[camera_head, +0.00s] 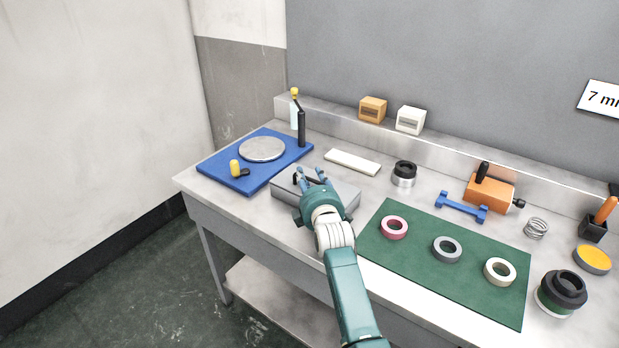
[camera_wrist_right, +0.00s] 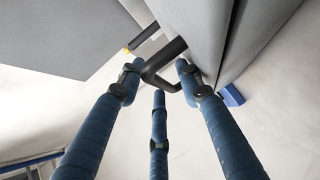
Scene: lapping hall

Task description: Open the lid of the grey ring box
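The grey ring box (camera_head: 284,191) sits near the front edge of the bench, left of the green mat, and looks closed. My right gripper (camera_head: 312,172) is over it and hides much of its top. In the right wrist view, a bent black handle (camera_wrist_right: 153,72) stands out from a grey surface (camera_wrist_right: 205,35) that looks like the box. The blue fingers of my right gripper (camera_wrist_right: 158,78) are spread around the handle, apart from each other. Whether any finger touches it I cannot tell. My left gripper is not in view.
A blue mat (camera_head: 220,170) with a round metal plate (camera_head: 262,149) lies left of the box. A white bar (camera_head: 352,162) lies behind it. The green mat (camera_head: 420,275) on the right carries three rings. A black-and-silver cylinder (camera_head: 404,174) stands behind that mat.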

